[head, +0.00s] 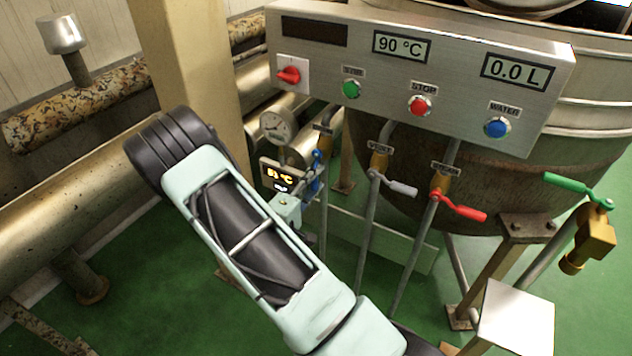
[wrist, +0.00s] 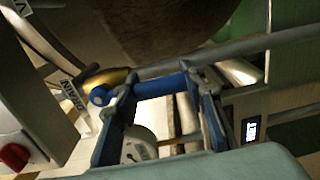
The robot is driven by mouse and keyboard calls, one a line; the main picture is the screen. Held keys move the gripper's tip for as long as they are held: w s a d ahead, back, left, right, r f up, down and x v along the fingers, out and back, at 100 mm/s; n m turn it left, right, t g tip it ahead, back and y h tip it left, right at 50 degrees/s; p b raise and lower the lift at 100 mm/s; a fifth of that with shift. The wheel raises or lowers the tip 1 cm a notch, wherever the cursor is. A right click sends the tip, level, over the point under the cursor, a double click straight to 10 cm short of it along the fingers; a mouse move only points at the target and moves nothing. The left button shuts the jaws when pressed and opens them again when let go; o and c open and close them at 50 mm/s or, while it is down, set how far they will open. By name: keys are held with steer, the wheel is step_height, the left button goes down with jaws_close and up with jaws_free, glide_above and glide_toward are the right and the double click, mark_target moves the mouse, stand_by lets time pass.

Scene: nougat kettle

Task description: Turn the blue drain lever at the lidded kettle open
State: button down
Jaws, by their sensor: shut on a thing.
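The blue drain lever (wrist: 165,86) lies across the wrist view between my gripper's two fingers (wrist: 166,95), its round end at the left by the brass fitting and the DRAIN label (wrist: 73,93). My gripper is shut on the lever. The handle runs roughly along the grey pipe beside it. In the head view my gripper (head: 311,180) is at the blue lever (head: 321,159), left of the other valves; my arm partly hides this spot, so the lever's exact angle is unclear there. The kettle (head: 500,185) stands behind the control panel.
To the right are a grey-handled vent valve (head: 400,187), a red lever (head: 462,208) and a green lever (head: 572,186) on a brass tap. A steel control panel (head: 420,75) hangs above. A gauge (head: 277,126) and small display (head: 277,175) sit close to my gripper.

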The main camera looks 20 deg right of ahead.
steer(key=shift+a, duration=0.1)
steer(key=c, duration=1.2)
jaws_free()
steer(key=v, duration=1.2)
